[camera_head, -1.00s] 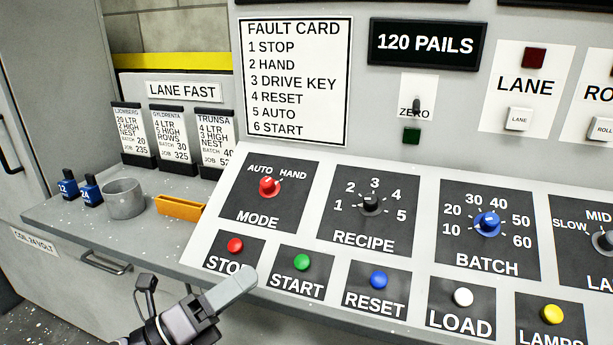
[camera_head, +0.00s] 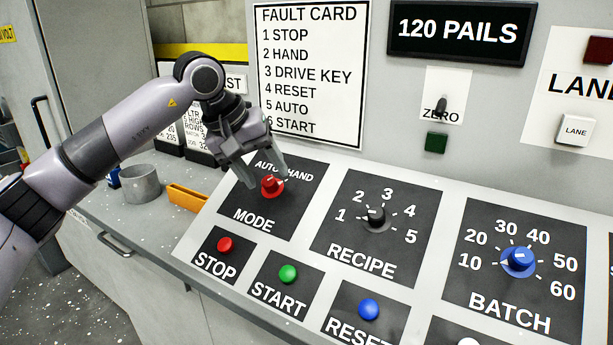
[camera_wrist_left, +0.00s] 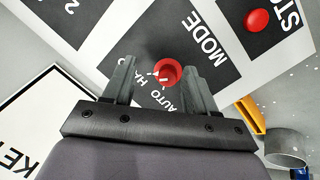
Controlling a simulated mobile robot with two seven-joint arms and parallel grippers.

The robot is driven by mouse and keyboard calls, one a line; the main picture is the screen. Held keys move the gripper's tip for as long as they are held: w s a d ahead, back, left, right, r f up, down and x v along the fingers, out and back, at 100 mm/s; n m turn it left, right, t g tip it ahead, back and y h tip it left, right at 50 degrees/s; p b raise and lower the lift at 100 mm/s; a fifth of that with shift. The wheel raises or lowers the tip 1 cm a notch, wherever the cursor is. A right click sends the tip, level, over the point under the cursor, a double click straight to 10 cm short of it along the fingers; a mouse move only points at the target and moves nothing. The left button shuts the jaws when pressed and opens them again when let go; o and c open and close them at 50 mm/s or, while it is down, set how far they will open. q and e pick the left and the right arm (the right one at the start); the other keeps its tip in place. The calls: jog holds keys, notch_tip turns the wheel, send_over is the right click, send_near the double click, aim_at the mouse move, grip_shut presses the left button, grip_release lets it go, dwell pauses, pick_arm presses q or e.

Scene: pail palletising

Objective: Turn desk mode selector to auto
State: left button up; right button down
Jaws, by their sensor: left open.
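The mode selector is a red knob (camera_head: 271,187) on a black plate marked AUTO at left and HAND at right, with MODE below. I cannot tell for sure which mark its pointer faces. My left gripper (camera_head: 267,179) comes down over the knob from above, with its fingers open, one to each side. In the left wrist view the red knob (camera_wrist_left: 167,71) shows between the two open fingers (camera_wrist_left: 158,70). I cannot tell whether either finger touches it. The fingers partly cover the AUTO and HAND lettering. My right gripper is not in view.
The recipe knob (camera_head: 376,217) and blue batch knob (camera_head: 519,259) are to the right. STOP (camera_head: 225,245), START (camera_head: 288,273) and RESET (camera_head: 368,309) buttons sit below. A grey cup (camera_head: 140,184) and an orange tray (camera_head: 187,197) stand left of the panel. The fault card (camera_head: 312,75) is behind.

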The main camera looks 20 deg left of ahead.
aim_at(267, 179)
pick_arm(q)
jog(key=shift+m+y, duration=0.3)
jog(key=shift+y, duration=0.5)
jog(key=w+f, duration=0.1)
jog(key=w+a+f, duration=0.2)
jog(key=w+f, duration=0.1)
jog(key=shift+c, duration=0.3)
jog(key=c, duration=1)
